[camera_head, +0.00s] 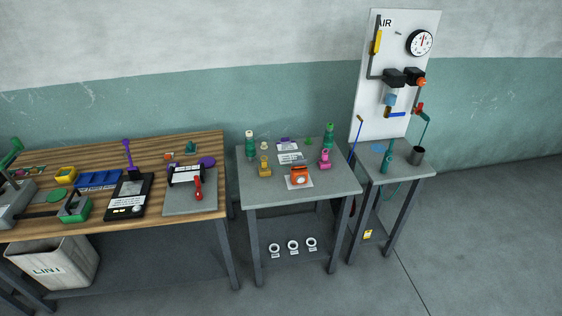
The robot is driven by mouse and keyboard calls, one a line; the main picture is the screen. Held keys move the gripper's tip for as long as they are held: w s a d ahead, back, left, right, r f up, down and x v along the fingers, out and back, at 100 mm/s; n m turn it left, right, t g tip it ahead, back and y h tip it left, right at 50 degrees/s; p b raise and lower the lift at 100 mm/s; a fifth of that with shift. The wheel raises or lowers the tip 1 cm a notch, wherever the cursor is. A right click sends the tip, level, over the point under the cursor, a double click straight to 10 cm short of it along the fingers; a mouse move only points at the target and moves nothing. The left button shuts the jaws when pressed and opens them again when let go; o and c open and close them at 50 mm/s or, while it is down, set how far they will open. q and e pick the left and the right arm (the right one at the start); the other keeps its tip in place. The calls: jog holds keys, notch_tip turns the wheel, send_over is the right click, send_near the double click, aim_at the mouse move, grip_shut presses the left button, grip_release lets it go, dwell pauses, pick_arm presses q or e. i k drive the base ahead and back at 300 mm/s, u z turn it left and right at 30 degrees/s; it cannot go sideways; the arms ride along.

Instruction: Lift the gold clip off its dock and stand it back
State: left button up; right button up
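A small gold piece (265,167), which looks like the gold clip, stands upright at the left of the grey middle table (300,196). It is small in the head view, and I cannot make out a separate dock under it. A similar pink piece (325,159) stands at the right of the same table. An orange device (299,176) on a white sheet sits between them, nearer the front edge. Neither of my grippers is in view, and nothing is touching the gold piece.
Green bottles (250,146) (328,134) stand at the table's back corners, with white cards (290,153) between. A wooden bench (105,220) with tools is at the left. A grey stand with an air panel (385,120) is at the right. Floor (450,240) is clear at right.

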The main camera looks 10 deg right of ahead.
aim_at(265, 163)
jog(key=u, duration=0.65)
jog(key=i, duration=1.8)
jog(key=z, duration=0.35)
